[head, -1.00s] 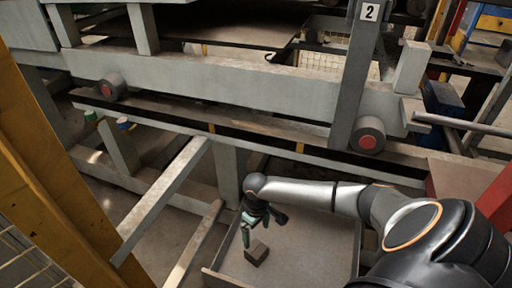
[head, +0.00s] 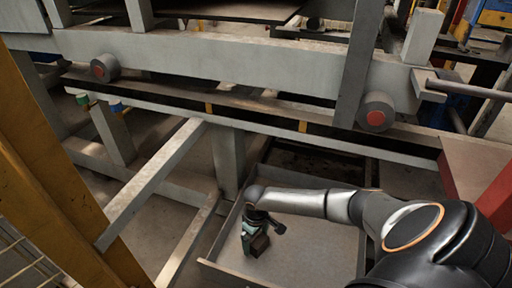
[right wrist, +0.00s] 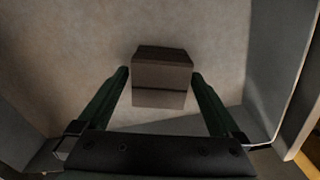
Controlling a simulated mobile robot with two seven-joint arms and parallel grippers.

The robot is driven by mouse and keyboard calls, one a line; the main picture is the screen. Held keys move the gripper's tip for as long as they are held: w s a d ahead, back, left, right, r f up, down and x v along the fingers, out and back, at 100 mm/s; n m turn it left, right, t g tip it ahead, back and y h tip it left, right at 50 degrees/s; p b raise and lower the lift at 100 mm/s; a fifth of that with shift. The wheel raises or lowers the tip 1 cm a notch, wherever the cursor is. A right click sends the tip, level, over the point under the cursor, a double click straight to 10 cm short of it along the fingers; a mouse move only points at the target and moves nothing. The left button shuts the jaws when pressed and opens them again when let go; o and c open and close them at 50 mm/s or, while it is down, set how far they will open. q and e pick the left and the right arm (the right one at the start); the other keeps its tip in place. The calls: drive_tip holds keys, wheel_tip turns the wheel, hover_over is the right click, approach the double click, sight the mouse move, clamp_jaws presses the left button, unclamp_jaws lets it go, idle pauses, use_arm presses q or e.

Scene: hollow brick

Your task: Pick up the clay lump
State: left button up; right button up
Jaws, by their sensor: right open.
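The clay lump (head: 260,245) is a small dark brown block on the floor of a shallow grey tray (head: 310,255). In the right wrist view the lump (right wrist: 161,75) lies at the centre, just ahead of and between the fingertips. My right gripper (head: 250,243) reaches down into the tray right beside the lump and partly covers it in the head view. Its two green fingers (right wrist: 160,82) are apart, with a gap on each side of the lump. My left gripper does not show.
The tray's low walls surround the lump, with its left wall (head: 228,222) close to my gripper. A grey steel frame with a long beam (head: 220,68) and rollers (head: 376,112) stands behind. A yellow post (head: 45,165) is at the left. The tray floor is otherwise clear.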

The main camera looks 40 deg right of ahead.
drive_tip(key=shift+c, duration=1.4)
drive_tip(key=c, duration=1.2)
drive_tip(key=shift+r, duration=0.15)
